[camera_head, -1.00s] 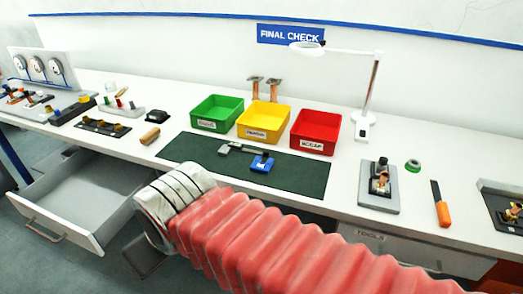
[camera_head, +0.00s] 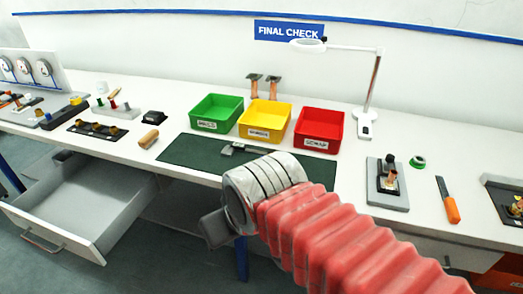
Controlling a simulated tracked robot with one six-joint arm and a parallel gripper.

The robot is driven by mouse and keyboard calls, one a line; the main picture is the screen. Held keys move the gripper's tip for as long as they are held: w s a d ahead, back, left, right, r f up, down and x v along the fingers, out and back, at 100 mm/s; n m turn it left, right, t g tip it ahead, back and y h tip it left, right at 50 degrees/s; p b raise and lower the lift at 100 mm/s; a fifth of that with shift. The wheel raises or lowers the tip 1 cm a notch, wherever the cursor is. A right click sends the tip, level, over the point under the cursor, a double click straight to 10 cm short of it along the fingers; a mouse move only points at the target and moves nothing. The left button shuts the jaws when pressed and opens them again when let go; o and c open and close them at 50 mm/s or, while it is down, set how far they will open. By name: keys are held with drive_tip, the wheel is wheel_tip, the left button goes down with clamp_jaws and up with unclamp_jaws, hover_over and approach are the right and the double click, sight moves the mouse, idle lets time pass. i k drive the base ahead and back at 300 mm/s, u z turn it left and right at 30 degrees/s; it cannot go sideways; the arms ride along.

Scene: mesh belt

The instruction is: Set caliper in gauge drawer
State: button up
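A grey tool with a dark bar (camera_head: 238,148), which looks like the caliper, lies on the dark green mat (camera_head: 190,152) on the bench; my arm hides its right part. The open drawer (camera_head: 100,205) hangs out below the bench front at left, and its visible floor looks empty. My arm in its red bellows reaches in from the lower right. Its wrist is in front of the mat's front edge, with part of my gripper (camera_head: 214,228) showing below bench-top height, right of the drawer. The fingers are hidden, so I cannot tell whether they are open or shut.
Green (camera_head: 216,113), yellow (camera_head: 265,120) and red (camera_head: 319,130) bins stand behind the mat. A lamp (camera_head: 368,95) stands at right, near a grey plate with a small fixture (camera_head: 387,185) and an orange-handled tool (camera_head: 449,202). Gauges and small parts crowd the left bench.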

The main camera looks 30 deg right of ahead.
sight(95, 198)
drive_tip(key=i, duration=0.95)
drive_tip(key=z, duration=0.05)
